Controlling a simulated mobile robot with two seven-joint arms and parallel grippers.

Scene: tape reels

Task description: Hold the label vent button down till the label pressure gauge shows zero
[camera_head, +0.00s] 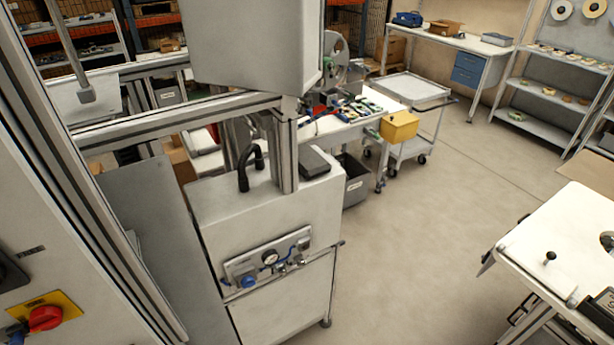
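A small metal panel (240,268) is on the front of a light grey cabinet (265,205) left of centre. It carries a round dark-rimmed gauge (270,257), whose needle is too small to read. A blue knob (248,282) sits below and left of the gauge. Small metal fittings (281,266) and blue tubing are to the right of the knob. I cannot tell which part is the label vent button, and no label on the panel is legible. Neither of my grippers is in view, and nothing touches the panel.
A machine frame with a red knob on a yellow plate (45,317) fills the left edge. A white-topped table (560,235) stands at the right. Open floor (430,235) lies between cabinet and table.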

